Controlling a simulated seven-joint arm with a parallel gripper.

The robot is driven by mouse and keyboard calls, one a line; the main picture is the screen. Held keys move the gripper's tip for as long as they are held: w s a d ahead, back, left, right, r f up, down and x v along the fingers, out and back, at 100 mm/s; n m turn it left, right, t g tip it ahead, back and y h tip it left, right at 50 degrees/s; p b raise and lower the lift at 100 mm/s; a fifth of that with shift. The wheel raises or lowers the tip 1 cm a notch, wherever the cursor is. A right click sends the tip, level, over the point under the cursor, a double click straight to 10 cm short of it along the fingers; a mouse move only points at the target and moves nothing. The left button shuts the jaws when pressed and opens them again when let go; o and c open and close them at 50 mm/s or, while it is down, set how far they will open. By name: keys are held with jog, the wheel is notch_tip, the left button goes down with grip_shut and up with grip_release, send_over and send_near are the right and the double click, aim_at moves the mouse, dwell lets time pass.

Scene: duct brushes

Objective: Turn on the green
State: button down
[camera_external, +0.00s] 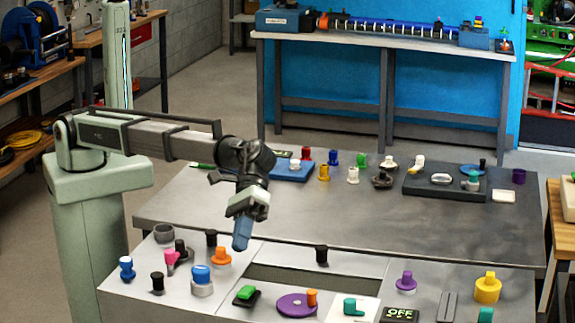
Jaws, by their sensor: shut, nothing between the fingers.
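A bright green block-shaped button or switch (246,293) sits on a dark base at the front of the near panel. A teal-green knob (350,305) stands on a white plate to its right. A small dark sign (400,314) beside that plate reads "OFF" in light letters. Another green piece (485,314) is partly cut off at the bottom edge. My gripper (241,238) is shut and empty, with blue fingertips pointing down.
An orange knob (221,256), a blue knob (201,278) and a purple disc (296,304) with an orange peg surround the green block. A black knob (322,254) stands behind. The grey table (330,212) has clear room in its middle; several coloured pieces line its back.

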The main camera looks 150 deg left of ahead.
aim_at(243, 291)
jog(key=shift+s+a+r, duration=0.15)
jog(key=shift+a+r, duration=0.15)
jog(key=shift+a, duration=0.1)
jog(key=shift+f, duration=0.15)
jog(key=shift+w+d+f, duration=0.15)
jog(key=shift+f, duration=1.25)
jog(key=shift+w+d+f, duration=0.2)
jog(key=shift+f, duration=1.2)
jog(key=shift+w+d+f, duration=0.15)
jog(key=shift+f, duration=1.25)
jog(key=shift+f, duration=0.8)
jog(key=shift+r, duration=0.2)
jog(key=shift+r, duration=0.6)
jog(key=shift+r, duration=0.15)
jog(key=shift+s+a+r, duration=0.15)
jog(key=shift+r, duration=1.05)
jog(key=shift+s+a+r, duration=0.15)
jog(key=shift+r, duration=1)
